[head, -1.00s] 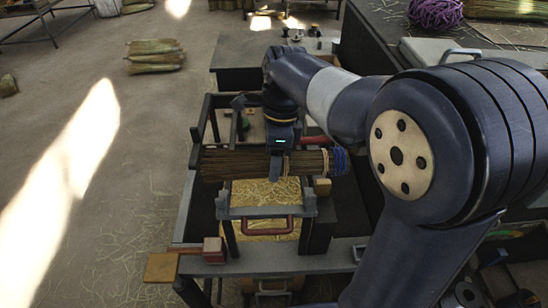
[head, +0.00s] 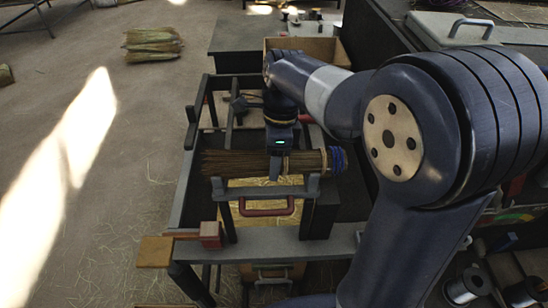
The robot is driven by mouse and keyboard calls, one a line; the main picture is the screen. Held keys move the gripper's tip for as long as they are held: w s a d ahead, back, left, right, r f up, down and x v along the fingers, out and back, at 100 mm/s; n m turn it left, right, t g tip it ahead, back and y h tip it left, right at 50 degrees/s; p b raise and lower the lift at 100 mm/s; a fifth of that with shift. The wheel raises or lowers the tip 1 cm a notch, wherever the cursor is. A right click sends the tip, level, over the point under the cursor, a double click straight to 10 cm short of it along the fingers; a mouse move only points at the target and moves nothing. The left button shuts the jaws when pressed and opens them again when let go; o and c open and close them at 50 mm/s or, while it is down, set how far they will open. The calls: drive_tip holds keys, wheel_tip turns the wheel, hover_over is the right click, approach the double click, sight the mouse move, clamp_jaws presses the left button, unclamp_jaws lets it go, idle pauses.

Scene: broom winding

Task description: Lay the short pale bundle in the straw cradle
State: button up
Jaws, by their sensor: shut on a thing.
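My gripper (head: 276,172) is shut around the middle of a brown straw bundle (head: 232,163), which lies level across the view. The bundle has a pale tie and a blue band at its right end, and its loose bristles point left; it looks brown rather than pale. Just below it in the view is the cradle (head: 265,192), a grey bar with short uprights at its left and right and yellow straw behind. The bundle overlaps the tops of the uprights in the view. I cannot tell whether it touches them. My fingers hide part of its middle.
The dark bench frame (head: 290,244) surrounds the cradle, with a red handle (head: 267,210) below it and a red block on a wooden lever (head: 210,234) at front left. An open wooden box (head: 305,48) stands behind. Pale bundles (head: 153,44) lie on the floor.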

drive_tip(key=o, duration=1.1)
drive_tip(key=p+v, duration=0.1)
drive_tip(key=v, duration=0.9)
drive_tip(key=shift+r, duration=0.4)
drive_tip(key=b+x, duration=0.1)
drive_tip(key=x, duration=1)
drive_tip(key=shift+s+a+p+v, duration=0.15)
drive_tip(key=shift+p+v, duration=0.55)
drive_tip(key=shift+v, duration=0.35)
drive_tip(key=shift+s+a+p+v, duration=0.15)
drive_tip(key=shift+p+v, duration=0.55)
drive_tip(key=shift+v, duration=0.35)
drive_tip(key=shift+s+a+p+v, duration=0.15)
drive_tip(key=shift+p+v, duration=0.55)
drive_tip(key=shift+v, duration=0.4)
